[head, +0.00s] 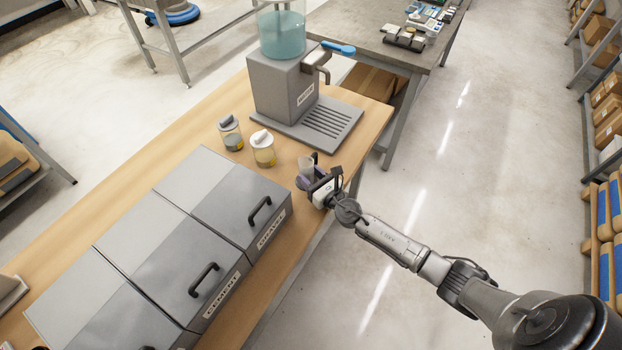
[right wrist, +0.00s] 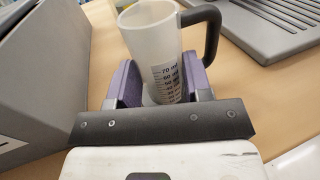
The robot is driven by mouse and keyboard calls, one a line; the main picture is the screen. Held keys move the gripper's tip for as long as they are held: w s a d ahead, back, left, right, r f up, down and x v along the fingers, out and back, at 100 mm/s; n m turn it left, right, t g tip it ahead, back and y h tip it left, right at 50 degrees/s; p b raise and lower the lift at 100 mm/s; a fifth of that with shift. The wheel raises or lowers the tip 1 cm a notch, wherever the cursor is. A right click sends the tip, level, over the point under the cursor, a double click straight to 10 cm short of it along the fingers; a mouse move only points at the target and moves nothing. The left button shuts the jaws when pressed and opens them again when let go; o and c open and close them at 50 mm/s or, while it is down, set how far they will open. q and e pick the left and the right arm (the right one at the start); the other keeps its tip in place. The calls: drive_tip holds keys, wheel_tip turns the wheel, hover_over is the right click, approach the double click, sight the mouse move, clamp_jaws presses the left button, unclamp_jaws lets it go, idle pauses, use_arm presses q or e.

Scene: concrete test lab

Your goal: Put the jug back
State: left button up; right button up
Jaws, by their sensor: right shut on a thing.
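The jug (head: 306,163) is a small translucent measuring jug with a dark handle, near the front edge of the wooden table. My right gripper (head: 310,181) is shut on it. In the right wrist view the jug (right wrist: 152,45) stands upright between the purple finger pads of my right gripper (right wrist: 160,88). Its printed scale faces the camera and its handle is to the right. Its lower part is partly hidden by the gripper, and I cannot tell whether its base touches the table. My left gripper is not in view.
A grey water dispenser (head: 278,92) with a grated drip tray (head: 327,122) stands behind the jug. Two small lidded jars (head: 263,150) (head: 231,134) stand left of the jug. Lidded grey bins labelled gravel (head: 228,205) and cement (head: 160,255) fill the near left table (head: 300,210).

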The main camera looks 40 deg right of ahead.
drive_tip(key=shift+f, duration=0.15)
drive_tip(key=o, duration=1)
